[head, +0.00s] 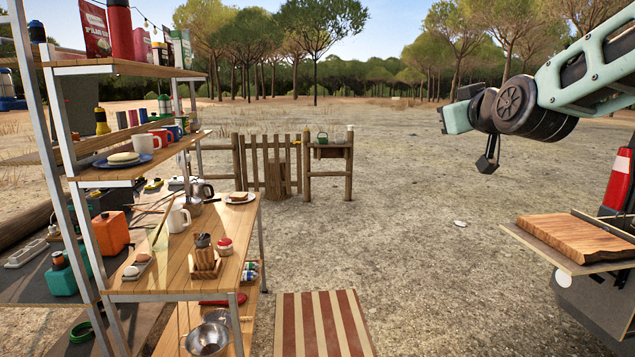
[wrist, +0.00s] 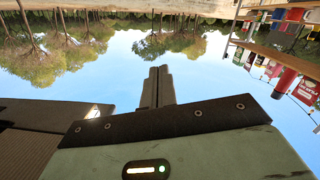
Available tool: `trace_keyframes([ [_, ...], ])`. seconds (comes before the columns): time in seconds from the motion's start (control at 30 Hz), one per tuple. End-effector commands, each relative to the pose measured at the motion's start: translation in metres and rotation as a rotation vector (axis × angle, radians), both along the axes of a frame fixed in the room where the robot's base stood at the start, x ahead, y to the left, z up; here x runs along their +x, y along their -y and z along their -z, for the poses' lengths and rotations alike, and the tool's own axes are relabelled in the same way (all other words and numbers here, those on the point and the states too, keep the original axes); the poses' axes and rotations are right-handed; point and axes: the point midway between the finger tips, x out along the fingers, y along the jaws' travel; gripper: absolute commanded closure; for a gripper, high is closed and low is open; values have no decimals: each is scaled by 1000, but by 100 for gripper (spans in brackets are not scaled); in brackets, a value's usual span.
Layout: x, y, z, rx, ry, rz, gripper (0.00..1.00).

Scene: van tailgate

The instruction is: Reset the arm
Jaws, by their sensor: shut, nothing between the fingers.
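My gripper (wrist: 158,72) shows in the wrist view with its two dark fingers together and nothing between them. It points out into open air, with sky and trees behind it. The wrist picture is upside down, with the ground along the top edge. In the head view my arm reaches in from the upper right, raised and bent. Its teal and black wrist end hangs in free air over the dirt ground, right of centre. The fingers cannot be made out clearly there. Nothing touches the arm's end.
A loaded shelf rack (head: 145,68) and a wooden table (head: 228,222) with mugs and a kettle stand at left. A wooden board (head: 580,240) lies on a ledge at right. A striped mat (head: 322,325) lies in front. A wooden fence (head: 270,160) stands behind. The middle ground is clear.

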Motion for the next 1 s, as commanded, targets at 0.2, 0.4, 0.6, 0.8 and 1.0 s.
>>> trace_keyframes([
  [0.2,-74,-96,106,43,-401,-203,100],
  [0.4,-181,-148,191,4,-787,-323,100],
  [0.6,-301,-154,254,-120,-1154,-360,100],
  [0.8,-377,-133,281,-244,-1375,-335,100],
  [1.0,-393,-126,285,-277,-1422,-323,100],
])
